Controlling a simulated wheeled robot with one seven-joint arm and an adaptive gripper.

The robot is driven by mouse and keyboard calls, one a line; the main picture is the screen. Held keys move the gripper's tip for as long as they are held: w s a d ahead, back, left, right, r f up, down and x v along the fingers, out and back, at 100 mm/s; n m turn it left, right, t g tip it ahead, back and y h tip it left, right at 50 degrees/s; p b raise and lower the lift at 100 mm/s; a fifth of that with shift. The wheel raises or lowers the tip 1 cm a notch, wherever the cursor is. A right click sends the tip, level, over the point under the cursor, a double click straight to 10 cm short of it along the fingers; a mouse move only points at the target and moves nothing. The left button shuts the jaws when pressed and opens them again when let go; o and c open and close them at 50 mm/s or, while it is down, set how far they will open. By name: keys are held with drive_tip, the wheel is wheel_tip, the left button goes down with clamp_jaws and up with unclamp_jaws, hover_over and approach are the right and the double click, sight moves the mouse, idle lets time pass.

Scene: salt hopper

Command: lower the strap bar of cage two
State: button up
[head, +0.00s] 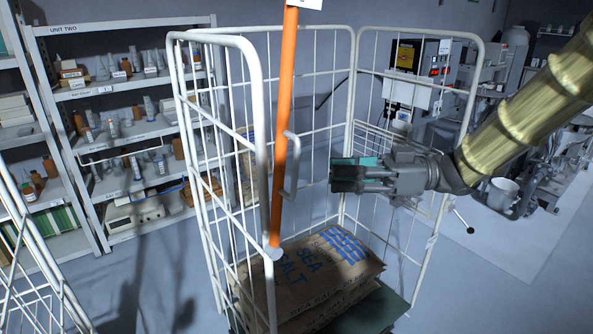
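The strap bar (283,130) is an orange bar that stands nearly upright at the front left post of the white wire cage (258,100). Its lower end meets a round pale pivot (275,254), and its top runs out of the picture beside a partly cut-off white tag. A grey loop handle (293,168) sticks out to the right from its middle. My gripper (333,176), with teal finger pads, points left toward the handle, a short gap to its right. Nothing shows between the fingers, and their opening is hard to judge from this side.
Brown sacks marked SEA SALT (325,270) lie in the cage on a green base (378,310). A shelf unit marked UNIT TWO (120,22) stands behind left. Another white wire frame (35,250) is at lower left. A wall control box (420,65) and a white bucket (502,193) are at right.

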sight(296, 175)
drive_tip(key=a+p, duration=0.3)
drive_tip(key=a, duration=0.6)
drive_tip(key=shift+s+a, duration=0.1)
drive_tip(key=shift+s, duration=0.05)
clamp_jaws()
